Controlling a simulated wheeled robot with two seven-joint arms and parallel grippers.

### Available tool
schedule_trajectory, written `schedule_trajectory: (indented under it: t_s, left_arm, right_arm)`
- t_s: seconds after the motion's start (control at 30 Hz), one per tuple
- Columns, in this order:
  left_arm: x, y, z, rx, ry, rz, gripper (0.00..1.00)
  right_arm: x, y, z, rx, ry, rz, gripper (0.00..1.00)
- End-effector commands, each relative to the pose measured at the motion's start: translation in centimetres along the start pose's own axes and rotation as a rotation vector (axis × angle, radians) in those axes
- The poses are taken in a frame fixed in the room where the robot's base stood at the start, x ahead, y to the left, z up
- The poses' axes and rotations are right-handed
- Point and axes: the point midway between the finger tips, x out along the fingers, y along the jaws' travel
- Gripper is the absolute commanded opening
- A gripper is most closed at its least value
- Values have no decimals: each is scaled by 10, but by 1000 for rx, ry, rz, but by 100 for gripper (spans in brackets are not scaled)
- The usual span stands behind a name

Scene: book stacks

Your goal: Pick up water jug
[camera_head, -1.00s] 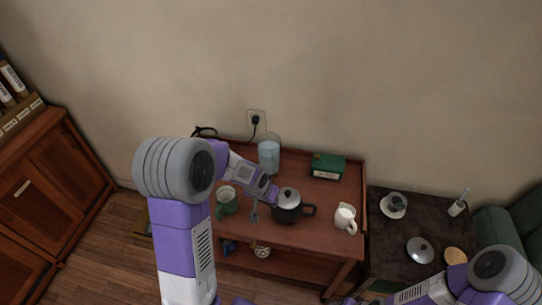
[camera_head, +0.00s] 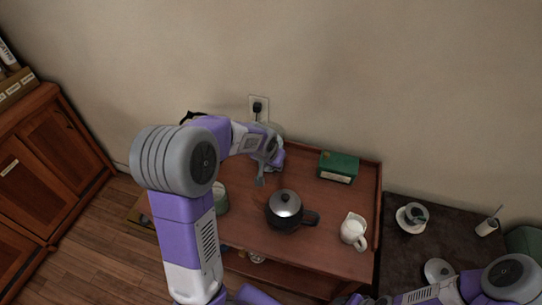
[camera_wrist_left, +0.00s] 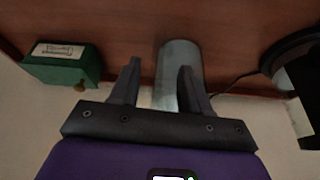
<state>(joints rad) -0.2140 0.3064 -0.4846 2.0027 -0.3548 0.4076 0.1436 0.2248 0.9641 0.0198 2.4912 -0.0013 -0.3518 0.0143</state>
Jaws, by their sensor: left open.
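The water jug, a pale blue-grey see-through cylinder, stands at the back of the wooden cart. In the left wrist view the jug (camera_wrist_left: 180,62) shows between and beyond the fingers of my left gripper (camera_wrist_left: 160,72), nearer the right finger. I cannot tell if that finger touches it. In the head view my left gripper (camera_head: 270,170) is open in front of the jug and hides most of it; a bit of its top (camera_head: 276,129) shows. My right arm is at the lower right; its front end (camera_head: 352,299) is cut by the bottom edge, its fingers unclear.
The cart (camera_head: 318,252) also holds a dark kettle with a metal lid (camera_head: 285,205), a white pitcher (camera_head: 353,230), a green box (camera_head: 338,167) and a green mug (camera_head: 220,198). The wall and a socket (camera_head: 258,107) are close behind. A dark table (camera_head: 400,250) stands to the right.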

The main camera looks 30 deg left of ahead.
Motion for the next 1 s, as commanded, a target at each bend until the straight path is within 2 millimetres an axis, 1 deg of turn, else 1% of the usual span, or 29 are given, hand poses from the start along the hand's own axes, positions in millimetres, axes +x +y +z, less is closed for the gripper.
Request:
schedule_trajectory:
  t_s: [0.03,0.1,0.2,0.3,0.53,0.83,1.0]
  left_arm:
    - [13,2,2,2,-3,-1,46]
    - [24,4,2,2,-2,-1,46]
    - [35,3,1,0,-2,-1,46]
    - [41,3,1,1,-1,0,46]
    - [40,4,0,1,0,0,46]
    - [40,4,0,1,0,0,1]
    - [40,4,0,1,-1,0,0]
  right_arm:
    - [7,3,0,0,0,0,54]
    - [13,5,-1,0,0,0,54]
    - [16,6,-1,0,0,0,54]
    - [18,7,-1,0,0,0,54]
    - [17,6,-1,0,1,0,54]
    - [17,6,-1,0,0,0,54]
    - [17,6,-1,0,0,0,54]
